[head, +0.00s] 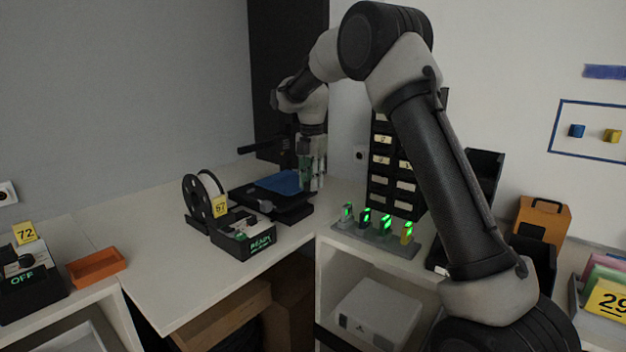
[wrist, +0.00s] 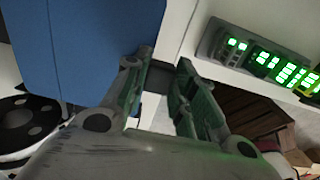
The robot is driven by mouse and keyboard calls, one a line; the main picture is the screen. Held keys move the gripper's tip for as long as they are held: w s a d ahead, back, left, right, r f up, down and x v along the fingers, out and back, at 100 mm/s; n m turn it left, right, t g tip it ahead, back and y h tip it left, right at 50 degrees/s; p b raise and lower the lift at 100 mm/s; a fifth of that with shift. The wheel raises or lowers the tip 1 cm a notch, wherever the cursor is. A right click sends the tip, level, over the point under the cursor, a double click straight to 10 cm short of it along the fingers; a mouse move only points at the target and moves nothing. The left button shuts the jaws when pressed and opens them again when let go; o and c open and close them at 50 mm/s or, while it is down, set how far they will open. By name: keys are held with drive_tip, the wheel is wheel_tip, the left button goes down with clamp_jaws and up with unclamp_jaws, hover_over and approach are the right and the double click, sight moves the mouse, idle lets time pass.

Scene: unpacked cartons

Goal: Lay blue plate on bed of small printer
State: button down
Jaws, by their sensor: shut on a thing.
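The blue plate (head: 280,183) is over the black bed of the small printer (head: 291,212) in the corner of the counter. It looks roughly level; I cannot tell whether it touches the bed. My gripper (head: 313,182) points down at the plate's right edge. In the wrist view, the blue plate (wrist: 90,45) fills the upper left. My gripper (wrist: 158,85) is shut on a dark tab at the plate's edge, between its fingertips. Most of the bed under the plate is hidden.
A spool (head: 203,198) and a control box reading READY (head: 245,238) stand at the printer's front left. A grey rack with green-lit items (head: 376,238) is to the right. A black drawer cabinet (head: 393,180) stands behind. The counter's front left (head: 165,270) is clear.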

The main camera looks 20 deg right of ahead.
sight(304, 184)
drive_tip(key=shift+w+a+f, duration=0.4)
drive_tip(key=shift+f, duration=0.15)
drive_tip(key=shift+w+a+f, duration=0.35)
drive_tip(key=shift+w+f, duration=0.05)
drive_tip(key=shift+f, duration=0.15)
drive_tip(key=shift+w+a, duration=0.1)
drive_tip(key=shift+w, duration=0.05)
drive_tip(key=shift+f, duration=0.4)
drive_tip(key=shift+f, duration=0.75)
drive_tip(key=c, duration=1.1)
unclamp_jaws()
drive_tip(key=shift+r, duration=1.6)
